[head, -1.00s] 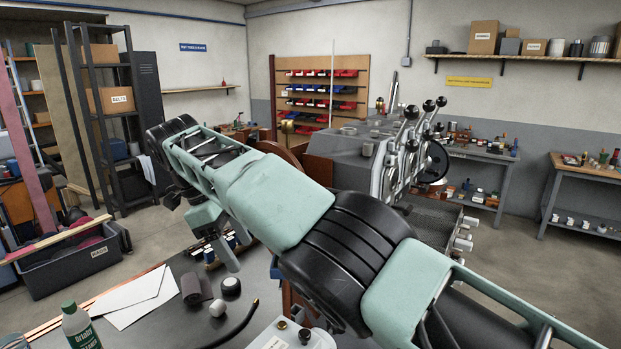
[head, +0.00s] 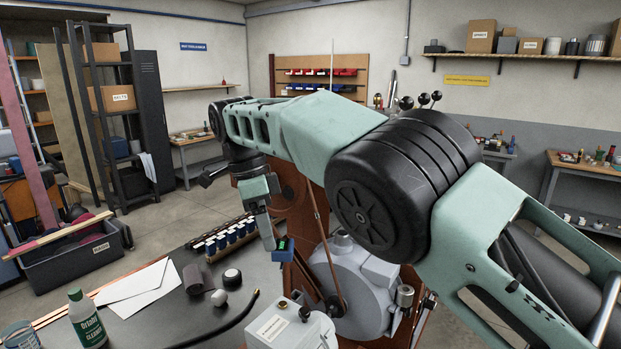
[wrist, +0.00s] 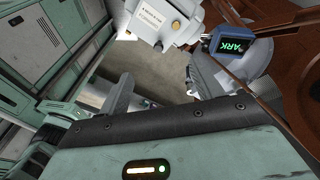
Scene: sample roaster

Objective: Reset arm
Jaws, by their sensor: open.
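My gripper (head: 266,238) hangs from my bent green arm in the head view, pointing down beside a brown machine frame. In the wrist view my gripper (wrist: 162,88) is open, its two grey fingers apart with nothing held between them. A small blue box with a green lit display (wrist: 232,46) is close beyond the right finger. The same blue box (head: 284,247) is right by the fingertips in the head view; I cannot tell whether they touch. My arm hides much of the middle of the room.
A grey round machine housing (head: 358,285) and a white box with knobs (head: 290,328) stand near my arm.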

